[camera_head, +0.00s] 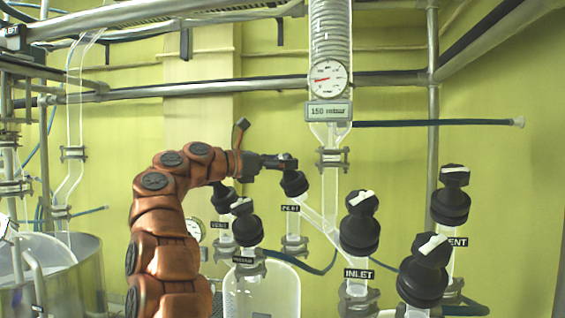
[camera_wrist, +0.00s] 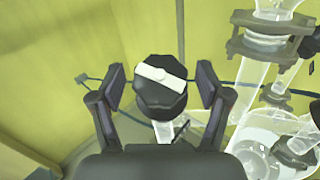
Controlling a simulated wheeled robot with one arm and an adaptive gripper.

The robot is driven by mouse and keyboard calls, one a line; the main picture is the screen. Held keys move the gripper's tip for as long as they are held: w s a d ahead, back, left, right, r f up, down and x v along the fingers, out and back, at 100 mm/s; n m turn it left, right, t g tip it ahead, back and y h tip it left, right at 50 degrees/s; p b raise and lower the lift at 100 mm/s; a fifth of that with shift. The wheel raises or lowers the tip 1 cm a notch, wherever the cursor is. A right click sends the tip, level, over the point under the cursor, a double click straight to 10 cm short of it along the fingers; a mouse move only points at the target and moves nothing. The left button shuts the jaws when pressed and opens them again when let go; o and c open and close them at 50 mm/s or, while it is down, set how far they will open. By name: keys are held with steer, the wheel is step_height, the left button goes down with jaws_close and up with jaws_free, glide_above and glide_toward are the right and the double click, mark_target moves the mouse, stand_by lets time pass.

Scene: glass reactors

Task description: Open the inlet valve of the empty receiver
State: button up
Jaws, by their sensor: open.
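My gripper (camera_head: 282,161) is at a black valve knob (camera_head: 294,183) in the head view, above a small label (camera_head: 290,208) that seems to read INLET. In the wrist view my gripper (camera_wrist: 161,76) is open. Its fingers stand on either side of the black knob (camera_wrist: 160,100), with gaps showing. A white bar (camera_wrist: 160,78) crosses the knob's top, slightly tilted. A clear glass vessel (camera_head: 262,292) below left shows no visible liquid. Another knob (camera_head: 359,232) marked INLET (camera_head: 358,274) stands to the right; its vessel is out of view.
Black knobs stand close by: one in front (camera_head: 243,226), one behind it (camera_head: 223,197), and two at the right (camera_head: 423,270) (camera_head: 451,203). A glass column with a round gauge (camera_head: 328,78) rises right of my gripper. A slanted glass pipe (camera_head: 318,221) runs near the knob.

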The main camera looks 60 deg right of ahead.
steer(key=c, duration=1.2)
steer(key=shift+o, duration=0.2)
steer(key=shift+f+n+t+h+b, duration=0.15)
steer(key=shift+n+t+h+b, duration=0.15)
steer(key=shift+n+t+b, duration=0.45)
steer(key=shift+b, duration=0.5)
steer(key=n+t+h+b, duration=0.1)
steer(key=n+t+b, duration=0.1)
steer(key=n+t, duration=0.1)
steer(key=shift+n+t+b, duration=0.25)
steer(key=shift+n+b, duration=0.05)
steer(key=shift+n, duration=0.15)
steer(key=shift+s+r+n+t, duration=0.1)
steer(key=shift+r+n+t, duration=0.05)
steer(key=shift+n+t, duration=0.9)
steer(key=shift+r+n+t, duration=0.1)
steer(key=shift+n+t, duration=0.95)
steer(key=shift+n+t+p, duration=0.5)
steer(key=shift+n+t, duration=0.5)
steer(key=shift+n, duration=0.1)
steer(key=shift+n+t+y+p, duration=0.3)
steer(key=shift+n+t+y, duration=0.1)
steer(key=shift+n+t, duration=0.2)
